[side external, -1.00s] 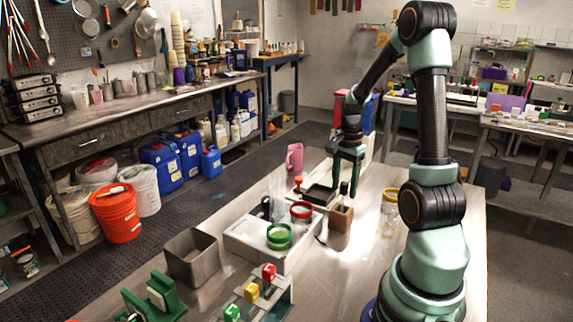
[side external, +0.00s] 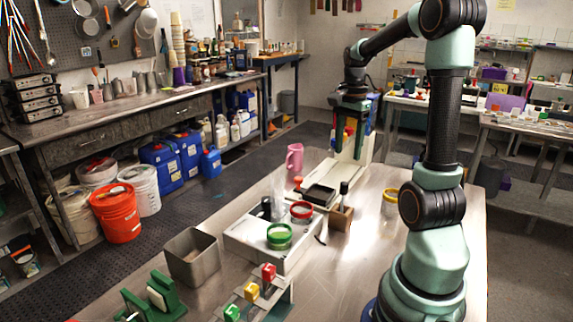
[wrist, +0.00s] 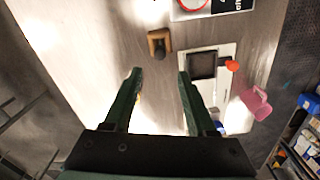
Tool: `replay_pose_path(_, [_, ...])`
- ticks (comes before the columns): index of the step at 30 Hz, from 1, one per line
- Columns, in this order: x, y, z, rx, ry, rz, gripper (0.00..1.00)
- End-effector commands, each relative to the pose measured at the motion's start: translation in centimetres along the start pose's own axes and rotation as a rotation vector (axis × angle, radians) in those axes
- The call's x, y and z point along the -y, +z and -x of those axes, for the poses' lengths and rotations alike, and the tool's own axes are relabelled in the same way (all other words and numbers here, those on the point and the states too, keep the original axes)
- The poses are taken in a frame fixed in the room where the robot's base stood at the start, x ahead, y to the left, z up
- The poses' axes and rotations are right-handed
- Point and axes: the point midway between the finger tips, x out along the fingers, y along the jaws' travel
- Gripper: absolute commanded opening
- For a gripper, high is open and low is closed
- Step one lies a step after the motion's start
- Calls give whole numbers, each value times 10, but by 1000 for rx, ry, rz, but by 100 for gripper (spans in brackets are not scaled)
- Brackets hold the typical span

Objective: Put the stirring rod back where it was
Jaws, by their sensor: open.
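A small wooden block (side external: 340,218) stands on the metal table, right of the white platform. A dark-topped upright piece (side external: 344,188), which looks like the stirring rod, stands in it; its lower part is hidden. In the wrist view the block (wrist: 160,35) lies beyond my fingertips, with the dark top (wrist: 158,50) seen nearly end-on. My gripper (side external: 349,152) is above and behind the block, apart from it. Its fingers (wrist: 160,74) are open with nothing between them.
A pink mug (side external: 294,157) stands behind. A yellow-rimmed jar (side external: 389,204) is at right, a metal bin (side external: 192,258) at left.

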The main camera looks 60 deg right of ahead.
Motion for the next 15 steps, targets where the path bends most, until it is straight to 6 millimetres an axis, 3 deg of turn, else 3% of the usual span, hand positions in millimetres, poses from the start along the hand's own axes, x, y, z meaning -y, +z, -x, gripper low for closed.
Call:
replay_pose_path(5, [1, 5, 13, -4, -6, 26, 57])
replay_pose_path(8, [7, 28, 19, -24, -36, 153, 57])
replay_pose_path(11, [14, 72, 27, -62, -93, 404, 57])
replay_pose_path(15, [12, 147, 35, -139, -201, 861, 57])
